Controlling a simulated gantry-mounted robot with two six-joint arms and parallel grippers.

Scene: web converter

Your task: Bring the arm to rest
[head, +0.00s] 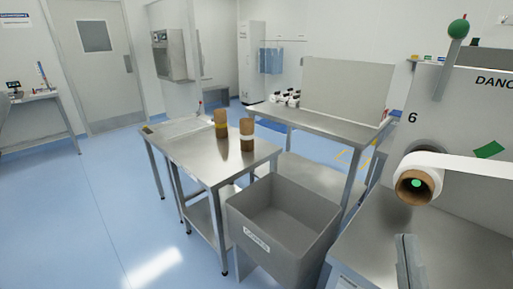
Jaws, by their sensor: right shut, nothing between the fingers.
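My right gripper (411,262) comes in at the bottom right of the head view. It is shut and empty, in front of the steel surface of the machine at the right. My left gripper is not in view. A white web roll on a brown core (414,186) sits on the machine's spindle, above my right gripper and apart from it. Its white web runs off to the right.
A steel table (200,165) carries two brown cores (247,135). An empty grey bin (285,235) with a label stands in front. Behind is a steel bench (325,122) with an upright panel. The machine (470,110) fills the right side. Blue floor (100,210) is clear at left.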

